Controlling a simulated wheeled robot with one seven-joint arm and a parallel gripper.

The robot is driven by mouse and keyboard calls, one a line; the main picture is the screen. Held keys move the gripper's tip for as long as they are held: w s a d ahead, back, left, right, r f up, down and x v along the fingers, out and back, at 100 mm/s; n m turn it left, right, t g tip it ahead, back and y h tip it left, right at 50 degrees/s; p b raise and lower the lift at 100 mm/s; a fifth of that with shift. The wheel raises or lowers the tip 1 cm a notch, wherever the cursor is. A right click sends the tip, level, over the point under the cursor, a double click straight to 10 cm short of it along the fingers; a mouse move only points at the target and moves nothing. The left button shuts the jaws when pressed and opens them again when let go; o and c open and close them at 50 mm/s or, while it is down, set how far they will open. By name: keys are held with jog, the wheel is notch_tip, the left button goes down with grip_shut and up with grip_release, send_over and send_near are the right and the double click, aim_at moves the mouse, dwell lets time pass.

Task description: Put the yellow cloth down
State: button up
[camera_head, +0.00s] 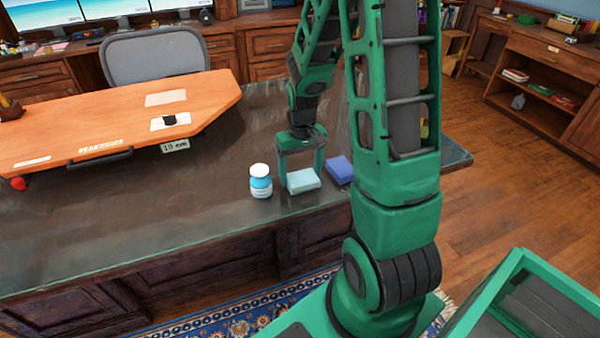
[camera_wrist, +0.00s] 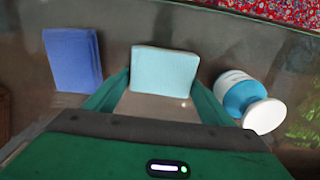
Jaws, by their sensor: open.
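No yellow cloth shows in either view. A light blue folded cloth or pad (camera_head: 303,180) lies on the dark desk, and it also shows in the wrist view (camera_wrist: 164,74). My gripper (camera_head: 302,170) is open and points down at this pad. Its two fingers stand on either side of the pad's near part in the wrist view (camera_wrist: 155,90). I cannot tell whether they touch it. A darker blue folded cloth or pad (camera_head: 339,169) lies just beside it, and it also shows in the wrist view (camera_wrist: 73,60).
A white and blue bottle (camera_head: 261,181) stands upright close to the gripper on the left. The dark desk (camera_head: 150,215) has bare room left of the bottle. An orange board (camera_head: 110,120) covers its far left part. A grey chair (camera_head: 155,55) stands behind.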

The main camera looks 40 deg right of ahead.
aim_at(300, 174)
jog(key=shift+a+f, duration=0.15)
jog(key=shift+a, duration=0.2)
jog(key=shift+r, duration=0.2)
notch_tip(300, 174, up, 11)
jog(key=s+r+m, duration=0.1)
jog(key=s+r, duration=0.2)
jog(key=s, duration=0.8)
jog(key=s+r+m, duration=0.2)
jog(key=s+r, duration=0.1)
jog(key=s, duration=0.8)
jog(key=shift+s+a, duration=0.2)
jog(key=shift+a, duration=0.05)
